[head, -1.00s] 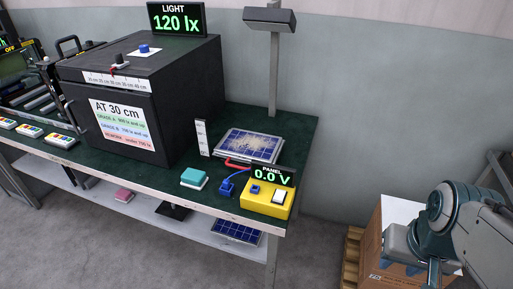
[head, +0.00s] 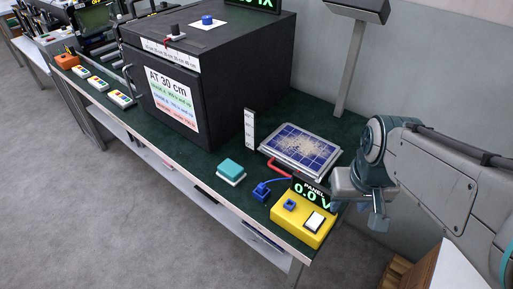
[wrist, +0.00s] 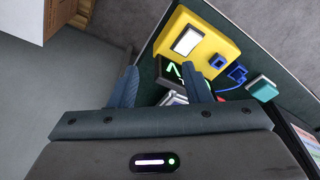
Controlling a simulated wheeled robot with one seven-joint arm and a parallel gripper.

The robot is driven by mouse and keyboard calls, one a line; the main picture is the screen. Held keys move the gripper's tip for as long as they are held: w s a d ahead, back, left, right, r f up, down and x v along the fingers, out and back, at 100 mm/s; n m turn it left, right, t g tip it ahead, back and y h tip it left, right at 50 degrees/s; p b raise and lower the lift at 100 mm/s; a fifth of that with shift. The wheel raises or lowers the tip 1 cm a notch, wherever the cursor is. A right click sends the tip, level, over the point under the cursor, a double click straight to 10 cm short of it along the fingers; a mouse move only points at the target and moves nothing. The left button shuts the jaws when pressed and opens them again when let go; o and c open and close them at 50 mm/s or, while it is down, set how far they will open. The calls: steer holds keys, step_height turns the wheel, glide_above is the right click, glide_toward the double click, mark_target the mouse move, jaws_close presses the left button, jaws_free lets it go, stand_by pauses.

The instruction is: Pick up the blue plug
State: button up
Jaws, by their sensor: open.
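The blue plug (head: 261,191) lies on the green bench top, left of the yellow box (head: 318,228), with a blue lead running toward the solar panel (head: 300,147). The plug also shows in the wrist view (wrist: 237,74), right of my fingers. The yellow box carries a blue socket (head: 290,204), a white switch and a panel display reading 0.0 V. My gripper (head: 357,212) is open and empty, to the right of the box and display and apart from the plug. In the wrist view, one finger partly hides the display.
A teal block (head: 231,170) on a white base sits left of the plug. A red bar lies by the solar panel, near an upright white scale (head: 249,128). The large black box (head: 205,75) and the lamp post (head: 350,70) stand behind. A cardboard box (wrist: 20,20) is beyond the bench end.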

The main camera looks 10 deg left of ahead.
steer(key=w+a+r+n+g+p, duration=0.1)
steer(key=w+a+r+n+p, duration=0.2)
steer(key=w+a+n, duration=0.3)
steer(key=n+g+p, duration=0.1)
steer(key=n+p, duration=0.2)
steer(key=n, duration=0.2)
glide_above(262, 185)
step_height(262, 185, down, 10)
steer(key=shift+s, duration=0.15)
steer(key=shift+f, duration=2.85)
jaws_close()
